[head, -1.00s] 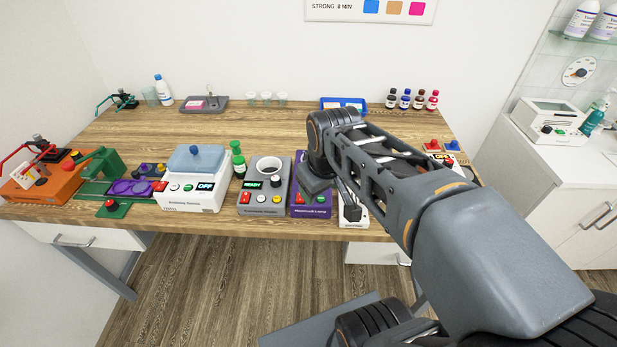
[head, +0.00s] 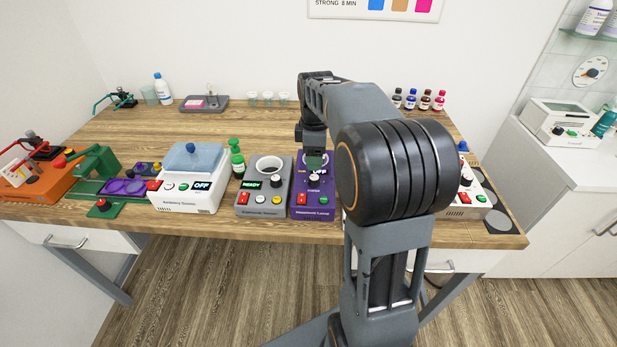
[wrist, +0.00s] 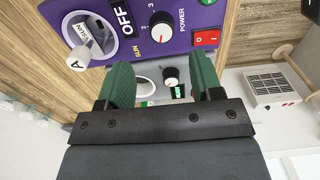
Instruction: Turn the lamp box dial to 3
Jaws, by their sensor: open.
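The purple lamp box (head: 302,178) stands at the table's front, beneath my gripper (head: 315,157). In the wrist view the box (wrist: 205,15) shows an OFF display (wrist: 122,19) and a black-and-white dial (wrist: 163,26). The numerals 2 and 3 are legible beside the dial. A red mark shows on the dial's lower side in that view, away from the 3. My gripper (wrist: 160,62) is open, its two green fingers apart and empty. The dial appears just past the fingertips, between their lines; contact is not visible.
The grey box (head: 246,197) with a READY display stands close on the left. A white box (head: 185,200) is farther left. My arm hides the table right of the lamp box.

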